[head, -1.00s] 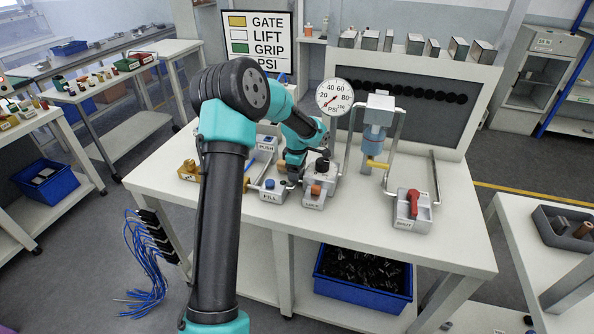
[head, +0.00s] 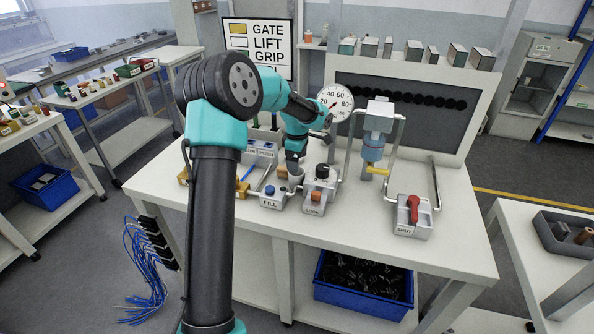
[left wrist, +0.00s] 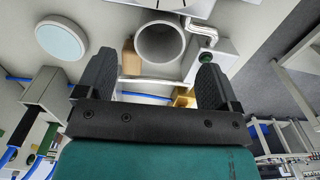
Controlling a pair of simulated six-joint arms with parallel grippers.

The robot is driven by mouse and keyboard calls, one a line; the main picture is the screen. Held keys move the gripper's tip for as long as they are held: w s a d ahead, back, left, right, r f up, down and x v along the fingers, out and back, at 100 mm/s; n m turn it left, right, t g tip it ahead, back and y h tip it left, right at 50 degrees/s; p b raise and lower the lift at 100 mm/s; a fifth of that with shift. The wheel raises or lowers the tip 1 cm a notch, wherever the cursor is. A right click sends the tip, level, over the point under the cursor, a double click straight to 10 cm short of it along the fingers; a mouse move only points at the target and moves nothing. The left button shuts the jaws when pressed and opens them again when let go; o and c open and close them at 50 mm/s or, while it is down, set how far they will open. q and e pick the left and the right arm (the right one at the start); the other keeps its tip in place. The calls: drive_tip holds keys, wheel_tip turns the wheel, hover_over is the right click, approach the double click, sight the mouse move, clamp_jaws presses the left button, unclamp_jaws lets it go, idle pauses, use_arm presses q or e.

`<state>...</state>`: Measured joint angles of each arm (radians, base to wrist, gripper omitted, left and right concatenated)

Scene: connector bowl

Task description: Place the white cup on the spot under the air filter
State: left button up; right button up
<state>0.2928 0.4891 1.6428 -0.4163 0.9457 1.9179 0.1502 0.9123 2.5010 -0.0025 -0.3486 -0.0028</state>
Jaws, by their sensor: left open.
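A small greyish-white cup (head: 295,178) stands on the bench just below my left gripper (head: 294,164), which partly hides it. In the left wrist view a round, hollow grey-white opening (left wrist: 160,42), which looks like this cup, lies ahead of the fingers. My left gripper (left wrist: 155,60) is open, with nothing between its fingers. The air filter (head: 375,140), a grey-blue cylinder with a yellow lever below it, hangs on a pipe frame to the right of the gripper. The spot under it is not clearly visible. My right gripper is not in view.
A LOCK box (head: 318,197) with a black knob stands close right of the cup, and a FILL box (head: 270,195) to its left. A PSI gauge (head: 335,103) is behind. A SHUT box (head: 412,215) with a red handle is at the right. Bare bench lies in front of the filter.

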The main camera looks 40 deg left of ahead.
use_arm(q)
drive_tip(key=shift+r, duration=2.3)
drive_tip(key=shift+o, duration=0.4)
wheel_tip(320, 180, up, 6)
drive_tip(key=d+y, duration=0.1)
drive_tip(key=shift+w+d+r+g, duration=0.15)
drive_tip(key=shift+w+d+g, duration=0.15)
drive_tip(key=shift+w+d, duration=0.15)
wheel_tip(320, 180, down, 12)
drive_tip(key=a, duration=0.1)
drive_tip(key=shift+s+a, duration=0.25)
drive_tip(key=shift+s, duration=0.05)
